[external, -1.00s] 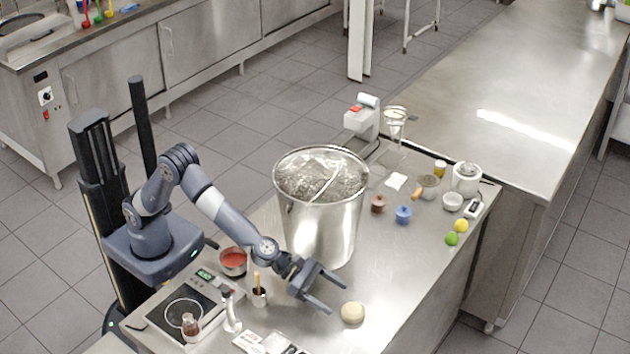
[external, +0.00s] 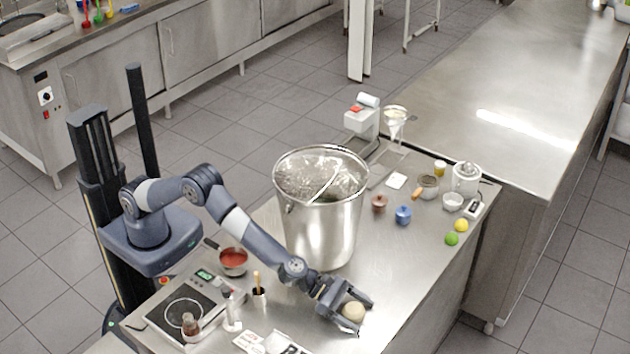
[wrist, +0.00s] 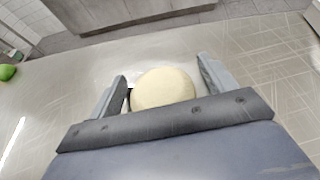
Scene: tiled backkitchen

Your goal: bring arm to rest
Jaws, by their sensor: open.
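My gripper (external: 357,309) is low over the near part of the steel table, with its arm stretched out from my column. Its jaws are open, one on each side of a pale round ball, perhaps dough (external: 353,312). In the wrist view the ball (wrist: 162,88) sits between the two fingers (wrist: 160,85), with a gap showing on the right side; on the left the finger is close to it. The ball appears to rest on the table.
A large steel bucket (external: 321,235) stands just behind my gripper. A pan of red sauce (external: 233,262), a small pot with a wooden handle (external: 260,297) and a hotplate (external: 172,311) are to the left. A lime (external: 452,238) and lemon (external: 461,225) lie far right. The table's right front is clear.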

